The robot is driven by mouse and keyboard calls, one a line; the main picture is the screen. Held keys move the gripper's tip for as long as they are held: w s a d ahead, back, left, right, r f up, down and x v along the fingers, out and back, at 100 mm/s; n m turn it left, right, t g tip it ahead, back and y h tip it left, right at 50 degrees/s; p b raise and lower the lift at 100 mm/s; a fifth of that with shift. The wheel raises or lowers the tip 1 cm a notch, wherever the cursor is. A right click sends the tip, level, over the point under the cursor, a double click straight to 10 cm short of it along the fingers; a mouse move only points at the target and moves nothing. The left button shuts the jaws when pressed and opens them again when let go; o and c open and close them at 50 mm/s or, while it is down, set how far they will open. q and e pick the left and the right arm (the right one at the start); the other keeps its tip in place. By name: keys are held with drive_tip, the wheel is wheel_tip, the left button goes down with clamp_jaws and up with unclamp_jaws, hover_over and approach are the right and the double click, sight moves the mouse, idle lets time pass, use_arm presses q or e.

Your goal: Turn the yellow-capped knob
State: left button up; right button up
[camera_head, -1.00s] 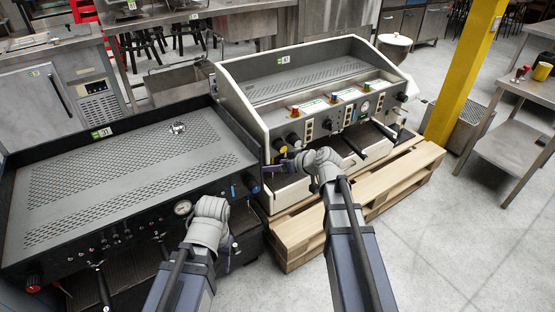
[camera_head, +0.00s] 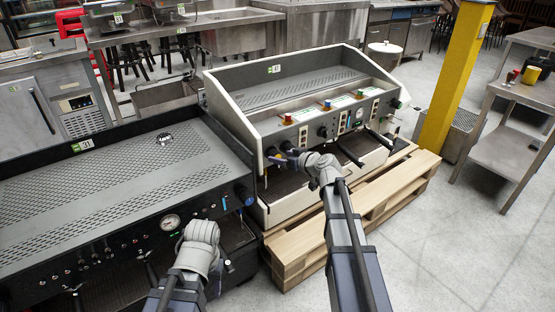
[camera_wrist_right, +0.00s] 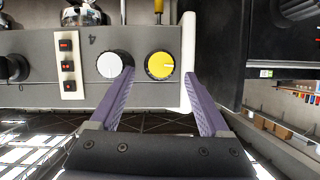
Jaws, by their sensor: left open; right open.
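The yellow-capped knob (camera_wrist_right: 160,65) is on the grey front panel of a cream-sided coffee machine (camera_head: 235,122), at the panel's end. A white-capped knob (camera_wrist_right: 114,65) sits right beside it. My right gripper (camera_wrist_right: 160,74) is open, its purple fingers pointing at the panel. In the right wrist view the yellow cap lies between the fingertips; the left finger overlaps the white knob's edge. I cannot tell if either finger touches. In the head view my right gripper (camera_head: 285,158) is at the panel's left end. My left gripper (camera_head: 216,282) is low before the black machine, mostly hidden by its wrist.
The black coffee machine (camera_head: 120,165) stands close on the left. The cream machine rests on a wooden pallet (camera_head: 375,200). A yellow post (camera_head: 455,75) and a metal table (camera_head: 510,150) stand to the right. Floor is clear at the lower right.

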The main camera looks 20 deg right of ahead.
sight(278, 156)
drive_tip(key=x, duration=0.3)
drive_tip(key=shift+w+f+b, duration=0.1)
drive_tip(key=shift+w+b, duration=0.05)
drive_tip(key=shift+b, duration=0.25)
clamp_jaws()
